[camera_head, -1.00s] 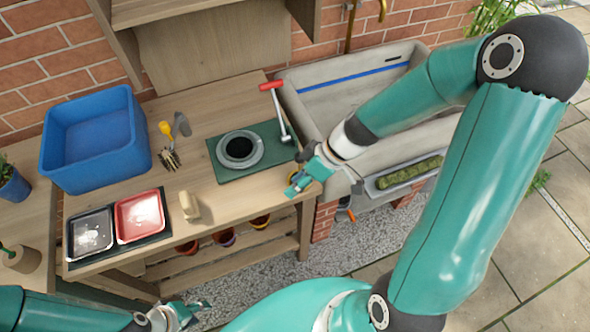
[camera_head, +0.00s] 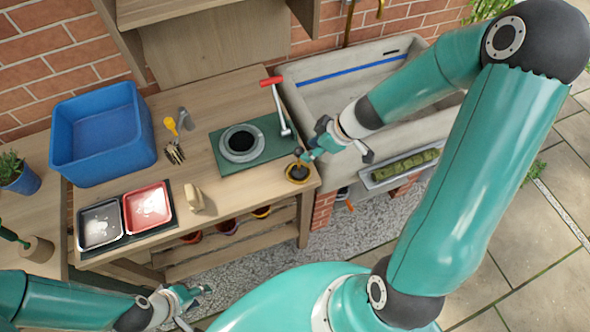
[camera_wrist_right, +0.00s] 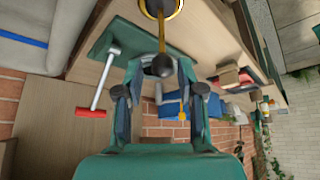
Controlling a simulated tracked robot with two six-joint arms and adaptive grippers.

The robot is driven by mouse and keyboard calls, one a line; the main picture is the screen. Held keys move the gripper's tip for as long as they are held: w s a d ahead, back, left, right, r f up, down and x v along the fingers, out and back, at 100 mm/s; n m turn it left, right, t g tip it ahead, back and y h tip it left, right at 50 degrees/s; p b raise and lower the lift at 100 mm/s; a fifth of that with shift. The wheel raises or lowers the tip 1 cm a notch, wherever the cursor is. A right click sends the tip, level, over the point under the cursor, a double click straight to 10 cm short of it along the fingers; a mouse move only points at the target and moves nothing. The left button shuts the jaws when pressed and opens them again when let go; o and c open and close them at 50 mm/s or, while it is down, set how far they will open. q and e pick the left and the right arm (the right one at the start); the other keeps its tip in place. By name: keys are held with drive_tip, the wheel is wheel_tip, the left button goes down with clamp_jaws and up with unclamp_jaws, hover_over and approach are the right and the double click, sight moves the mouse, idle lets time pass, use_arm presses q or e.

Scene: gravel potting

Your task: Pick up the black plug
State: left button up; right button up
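A black plug (camera_head: 298,171) sits in a brass-rimmed ring at the front right corner of the wooden bench. In the right wrist view, a brass stem (camera_wrist_right: 161,35) runs from the ring to a round black knob (camera_wrist_right: 162,67). My right gripper (camera_head: 304,157) is beside the plug, just behind it. In its wrist view the two fingers (camera_wrist_right: 160,70) stand apart on either side of the knob, with gaps showing, so it looks open. My left gripper (camera_head: 192,302) is low in front of the bench, empty, with its fingers apart.
The stone sink (camera_head: 310,92) is to the right. A blue tub (camera_head: 100,165) and two trays (camera_head: 125,215) are further left.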

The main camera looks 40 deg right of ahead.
sight(298, 170)
drive_tip(key=b+x, duration=0.1)
drive_tip(key=x, duration=0.1)
drive_tip(key=b+x, duration=0.2)
drive_tip(key=x, duration=0.1)
drive_tip(key=b+x, duration=0.2)
drive_tip(key=x, duration=0.1)
drive_tip(key=shift+s+f, duration=0.25)
drive_tip(key=shift+s, duration=0.1)
drive_tip(key=shift+w+f, duration=0.15)
clamp_jaws()
